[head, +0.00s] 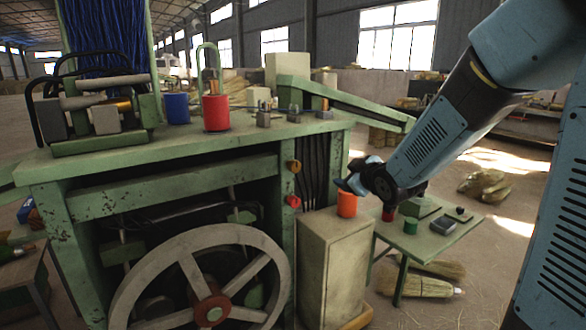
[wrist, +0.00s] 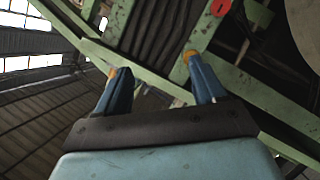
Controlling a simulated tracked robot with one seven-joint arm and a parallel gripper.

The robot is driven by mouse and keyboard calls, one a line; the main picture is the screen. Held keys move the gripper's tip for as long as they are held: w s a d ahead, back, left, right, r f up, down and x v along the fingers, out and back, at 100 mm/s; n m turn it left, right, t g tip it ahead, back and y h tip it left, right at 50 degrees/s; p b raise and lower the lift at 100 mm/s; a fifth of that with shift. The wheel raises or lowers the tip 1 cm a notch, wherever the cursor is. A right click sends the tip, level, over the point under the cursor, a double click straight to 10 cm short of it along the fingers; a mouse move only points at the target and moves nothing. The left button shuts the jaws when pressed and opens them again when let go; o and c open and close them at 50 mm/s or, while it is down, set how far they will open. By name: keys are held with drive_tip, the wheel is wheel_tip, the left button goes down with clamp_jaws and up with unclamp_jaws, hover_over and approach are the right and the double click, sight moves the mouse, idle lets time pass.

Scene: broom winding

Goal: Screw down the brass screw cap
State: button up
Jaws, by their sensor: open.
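A small brass-coloured round knob (head: 293,166), which looks like the screw cap, sits on the front of the green machine's right post. My gripper (head: 343,185) is open to the right of this post, apart from it and a little lower than the knob, pointing left. In the wrist view my two blue fingers (wrist: 151,68) are spread with only background between them. Both tips look orange. The knob may line up behind the right fingertip there, but I cannot tell it apart from the tip.
A red knob (head: 293,201) sits below the brass one; it also shows in the wrist view (wrist: 220,7). A beige cabinet (head: 336,260) with an orange cup (head: 347,205) stands under my gripper. A spoked wheel (head: 205,275) fills the machine's lower front. A small green table (head: 425,238) stands right.

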sight(295, 168)
drive_tip(key=w+a+f+n+y, duration=0.1)
drive_tip(key=w+a+y, duration=0.1)
drive_tip(key=w+a, duration=0.3)
drive_tip(key=w+a+f+n+y, duration=0.1)
drive_tip(key=w+a+n+y, duration=0.1)
drive_tip(key=w+a, duration=0.2)
drive_tip(key=w+a+f+n+t+y, duration=0.1)
drive_tip(key=w+a, duration=0.4)
drive_tip(key=a, duration=0.1)
drive_tip(key=shift+w+f+n+y, duration=0.3)
drive_tip(key=shift+f+y, duration=0.05)
drive_tip(key=shift+y, duration=0.05)
drive_tip(key=c, duration=1.1)
drive_tip(key=shift+o, duration=0.2)
drive_tip(key=shift+s+a, duration=0.1)
drive_tip(key=shift+a, duration=0.05)
drive_tip(key=shift+f, duration=0.1)
